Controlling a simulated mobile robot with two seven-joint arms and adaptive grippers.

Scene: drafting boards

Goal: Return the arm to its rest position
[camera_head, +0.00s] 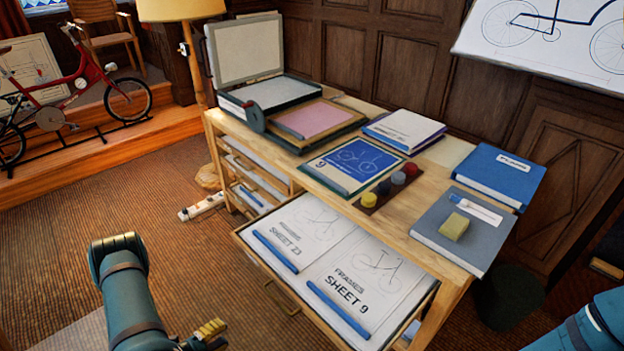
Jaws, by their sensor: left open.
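My left arm (130,300) is teal and rises at the lower left, over the carpet. My left gripper (212,332), with yellowish fingers, shows at the bottom edge, partly cut off. It is open, and I see nothing between its fingers. It is apart from the desk, left of the open drawer. Part of my right arm (590,325) shows at the lower right corner. Its gripper is out of view.
The wooden desk (395,225) has an open drawer (262,272) with sheets and blue bars jutting out. Books, a blue board (352,165), ink pots and a sponge (454,226) cover its top. A power strip (201,206) lies on the carpet. Carpet is free at left.

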